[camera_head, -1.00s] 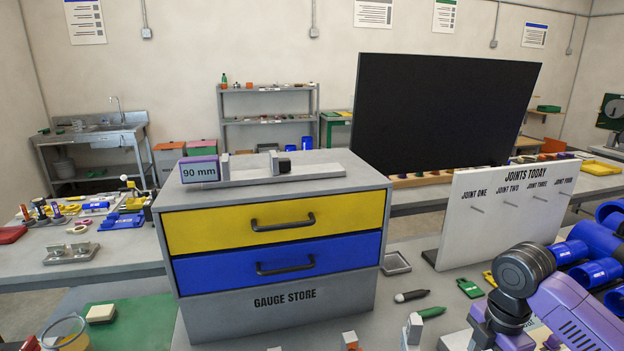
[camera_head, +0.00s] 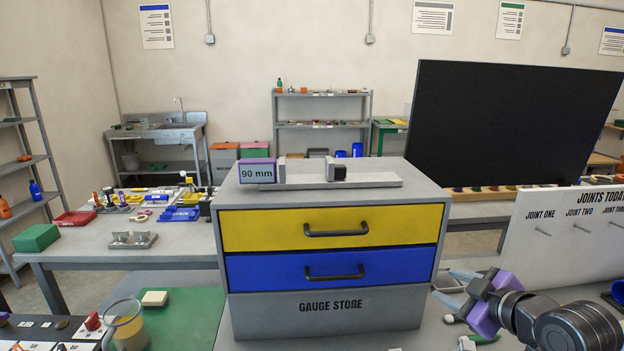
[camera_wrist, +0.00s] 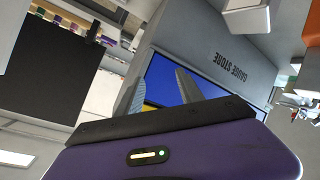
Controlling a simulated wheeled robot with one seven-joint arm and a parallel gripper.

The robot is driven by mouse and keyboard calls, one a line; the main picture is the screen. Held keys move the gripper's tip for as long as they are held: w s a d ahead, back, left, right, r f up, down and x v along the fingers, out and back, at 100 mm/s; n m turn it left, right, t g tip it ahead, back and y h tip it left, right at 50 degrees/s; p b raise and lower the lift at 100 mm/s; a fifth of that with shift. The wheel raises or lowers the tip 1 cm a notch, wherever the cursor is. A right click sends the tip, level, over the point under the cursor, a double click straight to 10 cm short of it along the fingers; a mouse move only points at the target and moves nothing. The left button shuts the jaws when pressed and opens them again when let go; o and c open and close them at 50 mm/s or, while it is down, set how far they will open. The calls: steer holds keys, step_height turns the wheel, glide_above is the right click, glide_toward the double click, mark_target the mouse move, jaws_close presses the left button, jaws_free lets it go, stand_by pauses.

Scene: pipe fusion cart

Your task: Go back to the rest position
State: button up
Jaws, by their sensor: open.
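My gripper (camera_head: 453,287) shows at the lower right in the head view, beside the right side of the gauge store (camera_head: 330,314). In the wrist view its two grey fingers (camera_wrist: 158,92) stand apart with nothing between them. The gauge store is a grey cabinet with a yellow drawer (camera_head: 270,231) and a blue drawer (camera_head: 270,273), both shut. In the wrist view the blue drawer (camera_wrist: 172,80) shows beyond the fingers, and the cabinet is tilted.
A grey gauge with a 90 mm display (camera_head: 257,172) lies on top of the cabinet. A white joints board (camera_head: 565,235) stands at the right. A glass beaker (camera_head: 126,325) and a green mat (camera_head: 185,312) are at the lower left.

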steer(key=s+a+r+m+t, duration=0.2)
steer(key=a+r+m+t, duration=0.2)
steer(key=a+r+m, duration=0.1)
steer(key=s+a+m+t+h, duration=0.1)
steer(key=s+m+t+h, duration=0.25)
steer(key=s+m, duration=0.35)
steer(key=s+a+f+g, duration=0.1)
steer(key=s+f, duration=0.4)
steer(key=s, duration=0.8)
steer(key=s+a+f+n+g, duration=0.1)
steer(key=s+f, duration=0.3)
steer(key=s, duration=0.9)
steer(key=s+a+f+n+g, duration=0.1)
steer(key=s+f, duration=0.4)
steer(key=s, duration=0.8)
steer(key=shift+s+a+f+g+y, duration=0.4)
steer(key=shift+a+g, duration=0.4)
steer(key=shift+g, duration=0.45)
